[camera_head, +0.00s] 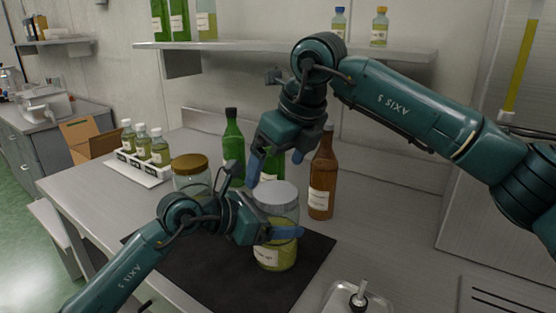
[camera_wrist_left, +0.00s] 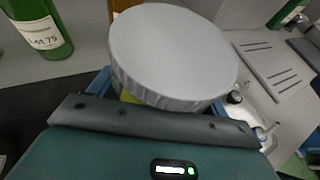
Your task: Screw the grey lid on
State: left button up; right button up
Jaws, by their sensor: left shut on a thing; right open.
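A glass jar (camera_head: 274,256) with yellow-green contents and a pale label stands upright on the black mat (camera_head: 205,272). The grey lid (camera_head: 276,195) sits on top of the jar's mouth and looks about level; how far it is threaded cannot be seen. The lid (camera_wrist_left: 172,55) fills the middle of the left wrist view and hides most of the jar. My left gripper (camera_head: 272,234) is shut around the jar's side below the lid. My right gripper (camera_head: 276,162) is open and empty above the lid, its blue fingers pointing down.
A brown bottle (camera_head: 322,178) stands close right of the jar, and green bottles (camera_head: 233,142) stand behind. A gold-lidded jar (camera_head: 190,172) is at left, beside a rack of small bottles (camera_head: 142,165). A metal tray (camera_head: 345,298) lies front right.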

aim_at(276, 191)
jog(key=n, duration=0.3)
jog(key=n+g+h, duration=0.1)
jog(key=n, duration=0.1)
jog(key=shift+w+a+f, duration=0.15)
jog(key=shift+a+f, duration=0.05)
jog(key=shift+a, duration=0.1)
jog(key=n, duration=0.4)
jog(key=n+g+h, duration=0.1)
jog(key=shift+w+r+n, duration=0.1)
jog(key=shift+r+n, duration=0.15)
jog(key=shift+n, duration=0.15)
jog(key=n, duration=0.2)
jog(key=r+n, duration=0.1)
jog(key=n, duration=0.2)
jog(key=shift+r+g+h, duration=0.2)
jog(key=shift+g+h, duration=0.2)
jog(key=r+n, duration=0.1)
jog(key=n, duration=0.3)
jog(key=shift+r, duration=0.35)
jog(key=shift+f, duration=4.05)
